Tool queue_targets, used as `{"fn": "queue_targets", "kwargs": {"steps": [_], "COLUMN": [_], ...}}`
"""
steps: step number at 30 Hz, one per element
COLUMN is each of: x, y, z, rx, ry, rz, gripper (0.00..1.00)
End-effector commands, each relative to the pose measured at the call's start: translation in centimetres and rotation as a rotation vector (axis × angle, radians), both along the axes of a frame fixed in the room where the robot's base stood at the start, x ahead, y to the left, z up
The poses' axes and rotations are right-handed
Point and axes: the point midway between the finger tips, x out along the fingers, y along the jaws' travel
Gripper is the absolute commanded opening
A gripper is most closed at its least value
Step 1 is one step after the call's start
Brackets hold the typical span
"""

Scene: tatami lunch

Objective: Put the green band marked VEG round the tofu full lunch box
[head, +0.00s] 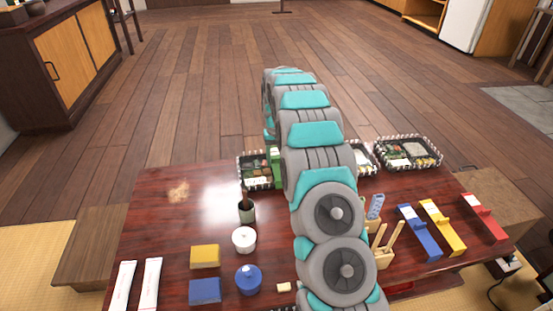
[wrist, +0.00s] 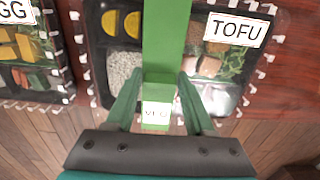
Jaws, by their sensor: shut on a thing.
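The tofu lunch box (wrist: 265,62) is a dark tray with a white TOFU label (wrist: 237,29). It holds yellow slices, grain, greens and pale pieces. In the head view it appears to be the leftmost box (head: 243,172) at the table's far edge, partly behind my arm. The green band (wrist: 166,45) crosses over the box's middle, its white VEG tag (wrist: 156,112) near my gripper. My gripper (wrist: 158,80) is shut on the band, one finger each side. The band also shows in the head view (head: 277,166). Whether it touches the box or passes under it is hidden.
A box with a label ending in GG (wrist: 15,12) lies close beside the tofu box. Another full box (head: 408,152) stands at far right. Blue (head: 420,235), yellow (head: 443,230) and red (head: 485,218) bands lie at right. Pots, blocks and white packets (head: 150,285) occupy the near left.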

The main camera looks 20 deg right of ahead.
Motion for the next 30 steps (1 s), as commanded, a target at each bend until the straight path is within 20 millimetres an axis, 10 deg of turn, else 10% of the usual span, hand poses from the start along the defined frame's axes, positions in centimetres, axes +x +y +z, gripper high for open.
{"fn": "queue_targets", "kwargs": {"steps": [30], "x": [0.02], "y": [0.0], "z": [-0.48], "rx": [0.0], "ry": [0.0], "rz": [0.0], "gripper": [0.32]}}
